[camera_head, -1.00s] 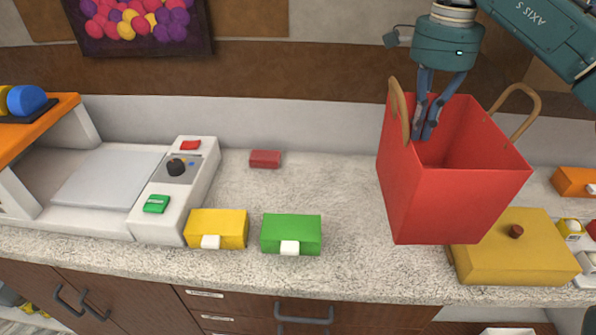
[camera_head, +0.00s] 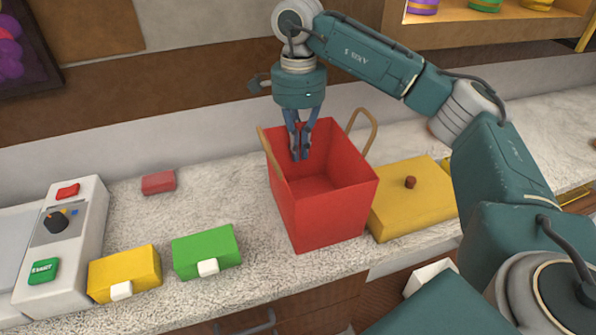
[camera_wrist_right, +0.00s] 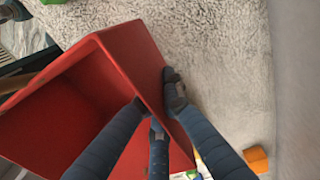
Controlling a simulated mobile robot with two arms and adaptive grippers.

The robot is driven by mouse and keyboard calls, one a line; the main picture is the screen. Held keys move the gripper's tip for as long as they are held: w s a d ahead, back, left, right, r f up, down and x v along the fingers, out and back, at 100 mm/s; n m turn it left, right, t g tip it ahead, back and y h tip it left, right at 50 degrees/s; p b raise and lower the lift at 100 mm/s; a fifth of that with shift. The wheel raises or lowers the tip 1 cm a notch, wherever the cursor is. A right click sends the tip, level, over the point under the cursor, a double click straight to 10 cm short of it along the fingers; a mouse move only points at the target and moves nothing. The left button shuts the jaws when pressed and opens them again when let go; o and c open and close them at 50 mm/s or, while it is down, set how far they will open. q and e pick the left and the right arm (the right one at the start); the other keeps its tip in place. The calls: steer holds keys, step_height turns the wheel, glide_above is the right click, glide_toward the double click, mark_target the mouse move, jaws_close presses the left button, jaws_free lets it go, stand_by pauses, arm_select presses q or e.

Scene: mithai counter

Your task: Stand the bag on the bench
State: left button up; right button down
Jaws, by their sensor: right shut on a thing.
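The red open-topped bag (camera_head: 325,205) with two tan loop handles is upright over the speckled bench (camera_head: 225,282), left of the yellow lidded box. Its base looks at or very near the bench top; I cannot tell whether it touches. My right gripper (camera_head: 299,147) points down at the bag's back left rim and is shut on its wall. In the right wrist view, the bag's red wall (camera_wrist_right: 132,60) runs between the fingers. My left gripper is not in view.
The yellow lidded box (camera_head: 425,205) is close on the bag's right. A green box (camera_head: 205,250) and a small yellow box (camera_head: 125,272) are at the left front. A small red block (camera_head: 158,182) lies behind them. A white machine (camera_head: 75,240) with buttons stands far left.

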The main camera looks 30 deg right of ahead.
mark_target(299, 180)
step_height(299, 180, down, 6)
steer(key=shift+s+f+p, duration=0.1)
steer(key=shift+f+p, duration=0.05)
steer(key=shift+p, duration=0.4)
steer(key=shift+f, duration=0.2)
steer(key=shift+f, duration=0.2)
steer(key=c, duration=1.9)
jaws_free()
steer(key=shift+r, duration=0.1)
